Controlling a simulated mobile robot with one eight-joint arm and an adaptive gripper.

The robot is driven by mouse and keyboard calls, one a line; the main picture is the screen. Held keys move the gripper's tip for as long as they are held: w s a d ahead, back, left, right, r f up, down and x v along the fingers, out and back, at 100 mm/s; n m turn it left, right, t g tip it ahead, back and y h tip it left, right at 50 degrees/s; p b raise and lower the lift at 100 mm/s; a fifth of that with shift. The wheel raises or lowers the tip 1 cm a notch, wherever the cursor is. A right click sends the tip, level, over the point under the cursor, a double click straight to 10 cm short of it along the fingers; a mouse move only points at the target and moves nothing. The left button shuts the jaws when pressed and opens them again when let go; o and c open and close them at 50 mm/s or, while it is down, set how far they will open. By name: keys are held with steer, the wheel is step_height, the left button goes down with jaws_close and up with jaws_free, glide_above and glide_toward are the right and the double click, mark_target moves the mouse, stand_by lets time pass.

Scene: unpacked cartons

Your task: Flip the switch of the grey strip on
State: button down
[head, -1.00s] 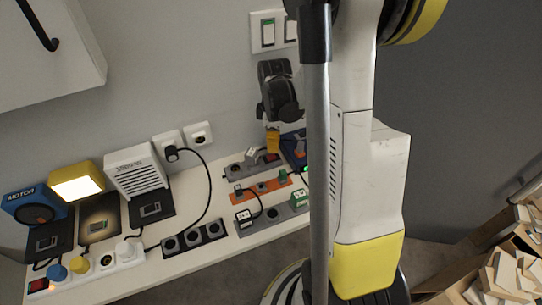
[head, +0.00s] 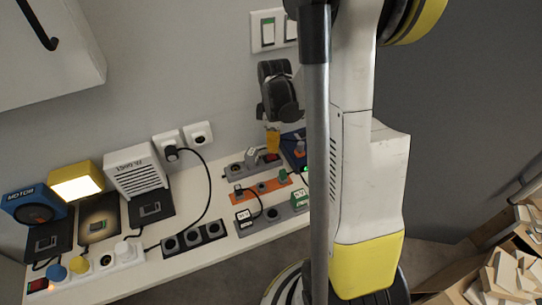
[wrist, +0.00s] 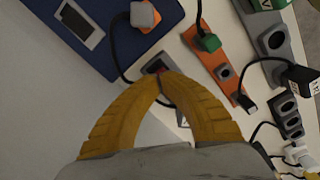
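A grey strip (head: 236,172) lies at the back of the white table in the head view, with a red switch (head: 271,157) at its right end. In the wrist view this grey strip (wrist: 155,65) is mostly hidden behind my fingers, and a bit of red shows at the fingertips. A second grey strip (head: 245,229) lies nearer the front; it also shows in the wrist view (wrist: 268,22). My gripper (head: 272,151) points down over the back strip's switch end. Its yellow fingers meet at the tips (wrist: 160,76), with nothing seen held. Contact with the switch cannot be told.
An orange strip (head: 246,198) lies between the grey ones. A blue box (head: 293,147) stands close to the right of my gripper. A black strip (head: 188,242), a white strip (head: 128,258), a heater (head: 139,173) and a lit lamp (head: 76,184) stand left. Cables cross the table.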

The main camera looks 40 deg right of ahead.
mark_target(274, 155)
steer(key=shift+f+b, duration=1.4)
steer(key=shift+f, duration=0.3)
stand_by(0.6)
steer(key=shift+r, duration=0.1)
steer(key=shift+r+p, duration=2.55)
steer(key=shift+r, duration=0.85)
steer(key=shift+a+r, duration=0.1)
